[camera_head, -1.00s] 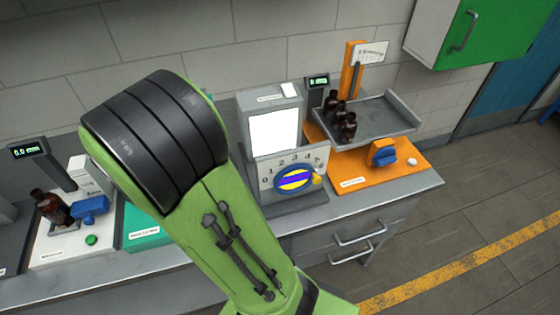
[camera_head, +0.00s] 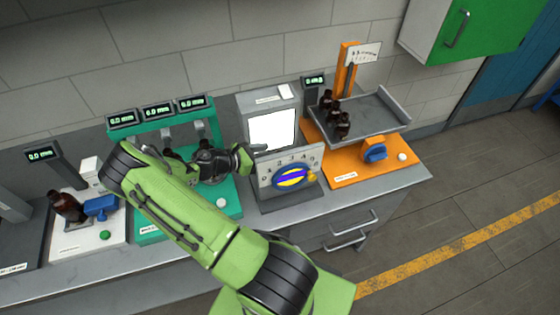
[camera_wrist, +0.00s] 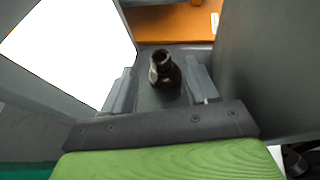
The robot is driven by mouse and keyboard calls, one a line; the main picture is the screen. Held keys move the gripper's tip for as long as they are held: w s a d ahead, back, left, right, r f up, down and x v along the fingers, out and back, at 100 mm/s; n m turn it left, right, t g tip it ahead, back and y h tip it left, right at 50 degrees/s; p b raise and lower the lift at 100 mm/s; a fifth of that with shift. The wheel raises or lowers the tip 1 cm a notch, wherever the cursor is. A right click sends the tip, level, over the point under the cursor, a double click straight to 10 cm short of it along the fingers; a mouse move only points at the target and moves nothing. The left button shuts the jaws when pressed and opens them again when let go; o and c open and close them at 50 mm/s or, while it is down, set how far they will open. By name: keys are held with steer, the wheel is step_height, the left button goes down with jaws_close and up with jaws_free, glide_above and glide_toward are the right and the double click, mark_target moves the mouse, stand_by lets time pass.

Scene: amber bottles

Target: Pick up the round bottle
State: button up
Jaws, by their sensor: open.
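A dark brown bottle (camera_wrist: 163,72) stands upright in the wrist view, between the fingers of my gripper (camera_wrist: 160,82) as seen from there. The fingers are apart, and I cannot tell whether either touches it. The bottle appears to be in the slot between a bright panel and a dark plate; the head view does not show it there. I cannot tell for sure that this is the round bottle.
Several brown bottles (camera_head: 336,120) stand on the raised tray (camera_head: 372,112) of the orange station (camera_head: 345,170). My arm partly covers the teal station (camera_head: 225,201). The bench's right front corner is clear.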

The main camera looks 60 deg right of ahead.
steer(key=p+x, duration=0.1)
steer(key=x, duration=0.6)
steer(key=shift+s+d+f+p, duration=0.1)
steer(key=shift+s+d+p, duration=0.15)
steer(key=shift+d+p, duration=0.05)
steer(key=shift+a, duration=0.15)
steer(key=shift+c, duration=0.7)
jaws_close()
